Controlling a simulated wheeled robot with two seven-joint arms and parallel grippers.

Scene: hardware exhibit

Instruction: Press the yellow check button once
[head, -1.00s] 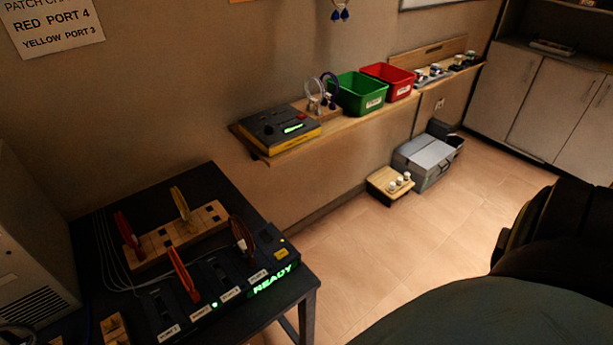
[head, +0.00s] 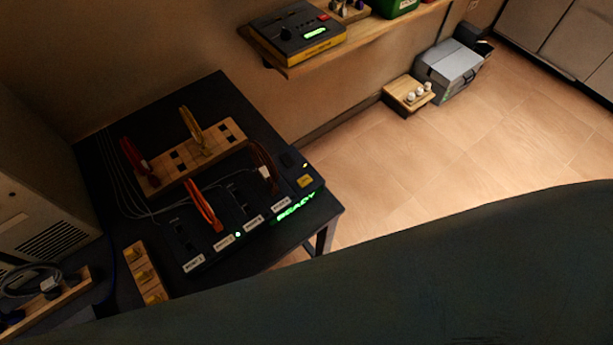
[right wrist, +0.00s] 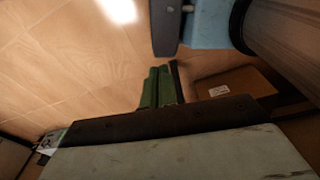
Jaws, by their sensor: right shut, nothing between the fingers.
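The yellow check button (head: 305,181) is a small yellow square at the right end of the dark port panel (head: 222,236), in the head view. A small yellow light shows just above it, and a green READY display (head: 296,206) glows on the panel's front edge. No gripper shows near the button in the head view. In the right wrist view, two green fingers, which I take to be my right gripper (right wrist: 160,84), are together and empty, with floor behind. The button is not visible in that view. My left gripper is not in view.
An orange cable (head: 203,207) and a brown cable (head: 265,166) stand at the panel. A wooden rack (head: 218,142) behind holds red and yellow cables. A wall shelf (head: 360,42) carries a device (head: 297,38). My dark arm spans the picture's bottom.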

